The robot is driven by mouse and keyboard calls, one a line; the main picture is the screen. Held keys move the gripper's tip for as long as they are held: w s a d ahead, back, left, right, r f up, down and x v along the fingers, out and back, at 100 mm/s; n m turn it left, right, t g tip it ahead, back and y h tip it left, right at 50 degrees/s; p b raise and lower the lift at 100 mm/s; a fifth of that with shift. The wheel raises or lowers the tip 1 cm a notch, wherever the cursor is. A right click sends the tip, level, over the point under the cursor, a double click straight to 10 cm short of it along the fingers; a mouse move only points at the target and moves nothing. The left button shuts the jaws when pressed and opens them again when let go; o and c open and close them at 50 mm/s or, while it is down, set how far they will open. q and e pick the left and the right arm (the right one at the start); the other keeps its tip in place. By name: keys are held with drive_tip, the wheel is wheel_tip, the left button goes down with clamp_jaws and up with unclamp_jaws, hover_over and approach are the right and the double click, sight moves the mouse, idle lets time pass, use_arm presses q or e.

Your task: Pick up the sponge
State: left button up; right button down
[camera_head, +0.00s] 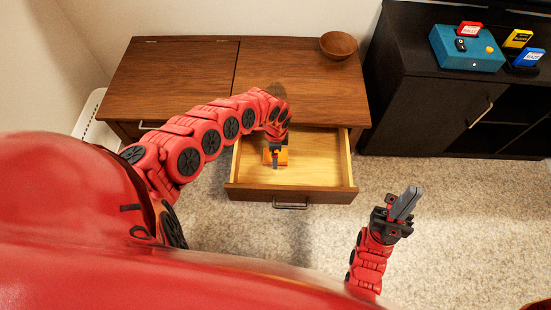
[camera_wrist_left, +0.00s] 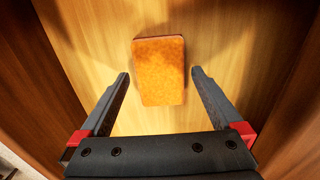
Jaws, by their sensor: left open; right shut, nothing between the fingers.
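An orange sponge (camera_wrist_left: 160,72) lies flat on the floor of the open wooden drawer (camera_head: 240,188). In the left wrist view it sits between and a little beyond the fingertips of my left gripper (camera_wrist_left: 158,75), which is open and empty. In the head view my left gripper (camera_head: 275,158) reaches down into the drawer over the sponge (camera_head: 282,157) and hides part of it. My right gripper (camera_head: 408,200) is shut and empty, held over the carpet to the right of the drawer.
The drawer's side walls and front stand close around my left gripper. A wooden bowl (camera_head: 338,45) sits on the cabinet top (camera_head: 180,75). A dark cabinet (camera_head: 420,95) at the right bears a teal box (camera_head: 455,50) and several small coloured cartridges. The carpet in front is clear.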

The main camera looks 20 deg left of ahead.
use_arm(q)
drive_tip(key=shift+f, duration=0.55)
drive_tip(key=c, duration=1.3)
drive_tip(key=shift+o, duration=0.2)
drive_tip(key=shift+r, duration=0.15)
wheel_tip(320, 180, up, 9)
drive_tip(key=p, duration=0.3)
drive_tip(key=shift+a+p, duration=0.1)
drive_tip(key=shift+p, duration=0.2)
drive_tip(key=shift+r, duration=0.4)
